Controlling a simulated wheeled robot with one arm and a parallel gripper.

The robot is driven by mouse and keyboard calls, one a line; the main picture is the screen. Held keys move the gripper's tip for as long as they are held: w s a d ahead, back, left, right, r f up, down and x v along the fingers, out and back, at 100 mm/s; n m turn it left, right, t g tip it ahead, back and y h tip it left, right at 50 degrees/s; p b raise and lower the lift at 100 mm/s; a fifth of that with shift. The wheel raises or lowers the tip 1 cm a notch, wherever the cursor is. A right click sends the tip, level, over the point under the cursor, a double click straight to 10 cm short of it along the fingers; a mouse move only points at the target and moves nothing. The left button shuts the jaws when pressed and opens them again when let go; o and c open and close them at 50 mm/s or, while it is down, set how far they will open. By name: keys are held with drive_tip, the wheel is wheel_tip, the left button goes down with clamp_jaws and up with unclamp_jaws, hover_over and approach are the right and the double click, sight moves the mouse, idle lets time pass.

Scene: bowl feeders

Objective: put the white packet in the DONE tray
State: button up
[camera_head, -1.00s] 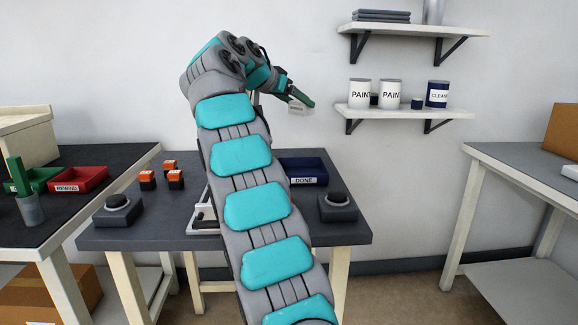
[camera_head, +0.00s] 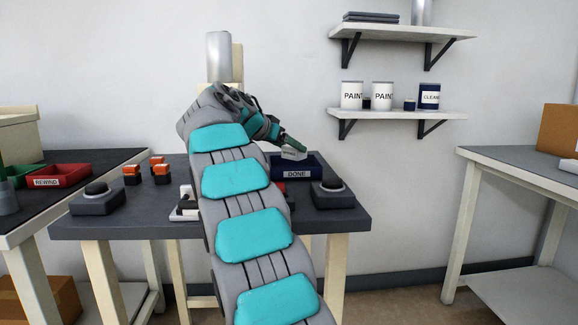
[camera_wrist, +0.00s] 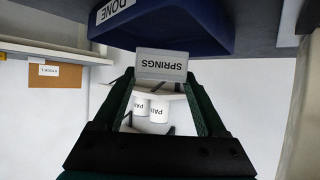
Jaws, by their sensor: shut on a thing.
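The white packet (camera_head: 293,153), labelled SPRINGS, is held by my gripper (camera_head: 292,143) just above the DONE tray. In the wrist view the packet (camera_wrist: 161,66) sits between the two green fingertips (camera_wrist: 161,85), its label upside down. The DONE tray (camera_head: 297,173) is dark blue with a white label on its front and stands at the back of the middle table. In the wrist view the tray (camera_wrist: 180,42) lies close beyond the packet.
Several orange-topped items (camera_head: 161,173) stand at the back left. A shelf (camera_head: 397,113) with cans hangs above right.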

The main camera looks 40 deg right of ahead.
sight(289, 158)
drive_tip(key=shift+f+b, duration=0.85)
drive_tip(key=shift+f, duration=0.95)
drive_tip(key=shift+f+b, duration=0.25)
drive_tip(key=shift+b, duration=0.05)
drive_tip(key=o, duration=1.5)
drive_tip(key=shift+r, duration=0.1)
drive_tip(key=shift+r+p, duration=0.15)
drive_tip(key=shift+p, duration=0.15)
drive_tip(key=shift+a+r, duration=0.1)
drive_tip(key=v, duration=1.1)
drive_tip(key=shift+s+a+r, duration=0.1)
drive_tip(key=shift+a, duration=0.25)
